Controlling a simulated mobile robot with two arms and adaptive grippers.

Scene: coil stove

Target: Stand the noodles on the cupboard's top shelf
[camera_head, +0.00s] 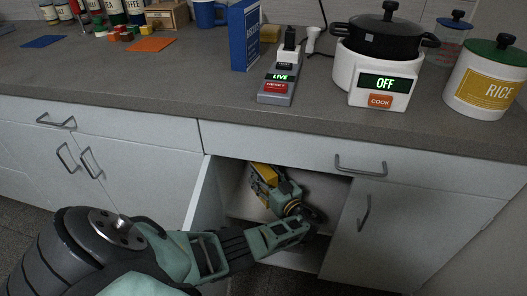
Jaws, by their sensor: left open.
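The cupboard (235,206) under the counter stands open, its left door swung outward. My left arm comes in from the lower left and bends back inside the opening. My left gripper (261,183) is inside the cupboard, pointing up and to the left, with its jaws open. A yellow pack (267,171), seemingly the noodles, is right at its fingertips in the upper part of the opening. The fingers and hand cover part of the pack. I cannot tell whether they touch it, or whether it stands upright on a shelf. My right gripper is not in view.
The open door (201,196) and cupboard side walls bound the arm closely.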

